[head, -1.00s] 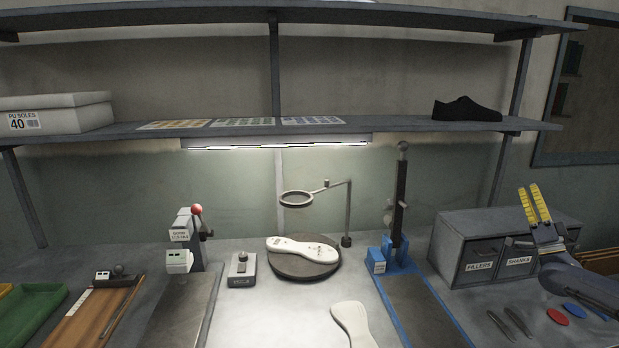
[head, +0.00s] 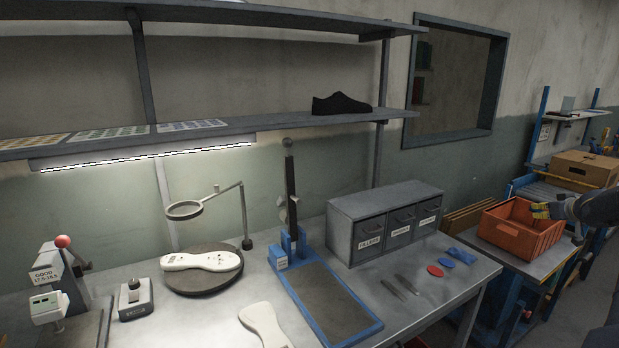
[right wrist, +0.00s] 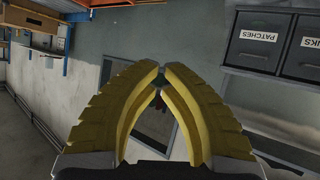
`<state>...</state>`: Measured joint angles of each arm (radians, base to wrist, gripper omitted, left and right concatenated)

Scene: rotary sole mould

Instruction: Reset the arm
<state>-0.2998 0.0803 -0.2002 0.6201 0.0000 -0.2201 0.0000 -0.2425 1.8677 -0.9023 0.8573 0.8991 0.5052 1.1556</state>
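My right gripper (head: 540,210) is at the far right of the head view, at the right part of the orange bin (head: 515,247). I cannot tell whether it is above the bin or in front of it. In the right wrist view its yellow fingers (right wrist: 160,80) lean together and their tips nearly meet, with nothing between them. My left gripper is not in view. White soles lie at the bench: one (head: 202,261) on the round dark turntable (head: 205,283), one (head: 264,324) near the front.
A ring on a post (head: 184,210) overhangs the turntable. A cardboard box (head: 588,168) sits far right.

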